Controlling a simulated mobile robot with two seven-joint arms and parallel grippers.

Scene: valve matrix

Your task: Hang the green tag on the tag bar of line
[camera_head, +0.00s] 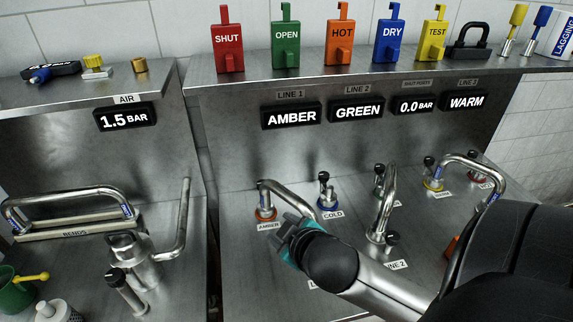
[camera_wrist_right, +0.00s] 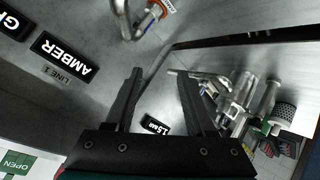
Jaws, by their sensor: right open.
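The green tag (camera_head: 286,45), marked OPEN, stands on the raised back shelf between the red SHUT tag and the orange HOT tag. It also shows at the lower left edge of the right wrist view (camera_wrist_right: 17,160). My right gripper (camera_head: 284,232) is over the bench in front of the amber valve, below and apart from the green tag. In the right wrist view its two fingers (camera_wrist_right: 160,78) are spread with nothing between them. I cannot pick out a tag bar clearly. My left gripper is not in view.
Red (camera_head: 227,48), orange (camera_head: 339,45), blue (camera_head: 390,40) and yellow (camera_head: 435,42) tags and a black padlock (camera_head: 468,42) share the shelf (camera_head: 270,78). Bent pipes and valves (camera_head: 384,205) rise from the bench. My right arm covers the lower right.

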